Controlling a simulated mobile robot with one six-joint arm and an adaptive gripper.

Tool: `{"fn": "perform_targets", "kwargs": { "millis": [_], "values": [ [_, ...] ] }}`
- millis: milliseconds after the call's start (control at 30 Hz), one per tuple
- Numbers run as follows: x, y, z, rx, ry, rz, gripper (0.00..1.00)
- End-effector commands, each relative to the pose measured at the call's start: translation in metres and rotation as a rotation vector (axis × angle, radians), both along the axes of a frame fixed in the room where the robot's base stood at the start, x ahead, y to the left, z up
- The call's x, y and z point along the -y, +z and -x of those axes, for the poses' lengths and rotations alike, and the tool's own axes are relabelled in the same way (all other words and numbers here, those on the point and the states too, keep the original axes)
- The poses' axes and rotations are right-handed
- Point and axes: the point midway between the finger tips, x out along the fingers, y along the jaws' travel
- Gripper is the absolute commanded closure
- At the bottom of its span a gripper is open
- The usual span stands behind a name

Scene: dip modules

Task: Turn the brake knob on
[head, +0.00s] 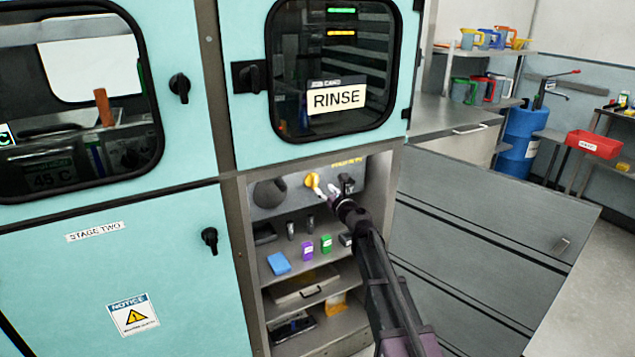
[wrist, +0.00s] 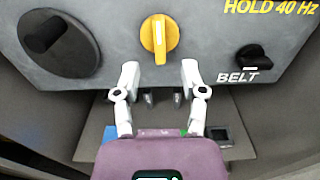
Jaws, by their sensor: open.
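A yellow knob (wrist: 159,38) sits in the middle of the grey control panel (wrist: 205,40), its grip bar upright in the wrist view. It also shows in the head view (head: 312,179). No label reading "brake" is visible, so I cannot tell from text which knob that is. My gripper (wrist: 160,76) is open and empty, its two pale fingers apart just below and either side of the yellow knob. I cannot tell whether they touch it. In the head view my gripper (head: 328,194) reaches into the open bay by the panel.
A black knob (wrist: 253,57) near the "BELT" label is at right. A large dark disc with a black knob (wrist: 44,33) is at left. Below the panel, shelves hold a blue block (head: 278,263), purple block (head: 307,250) and green block (head: 326,243). An open grey door (head: 480,250) stands right.

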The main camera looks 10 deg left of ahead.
Motion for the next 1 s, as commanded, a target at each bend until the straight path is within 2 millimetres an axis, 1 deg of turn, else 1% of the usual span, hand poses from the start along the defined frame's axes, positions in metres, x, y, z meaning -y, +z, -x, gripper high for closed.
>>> {"fn": "perform_targets", "kwargs": {
  "millis": [33,200,433,633,967,1000],
  "values": [
    [-0.006,0.000,-0.011,0.000,0.001,0.000,0.46],
    [-0.020,0.000,-0.032,0.000,0.001,0.000,0.46],
    [-0.036,0.000,-0.054,0.000,0.001,0.000,0.46],
    [-0.042,0.000,-0.062,0.000,0.001,0.000,0.46],
    [-0.043,0.000,-0.062,0.000,0.001,0.000,0.46],
    [-0.043,0.000,-0.062,0.000,0.001,0.000,0.52]
  ]
}}
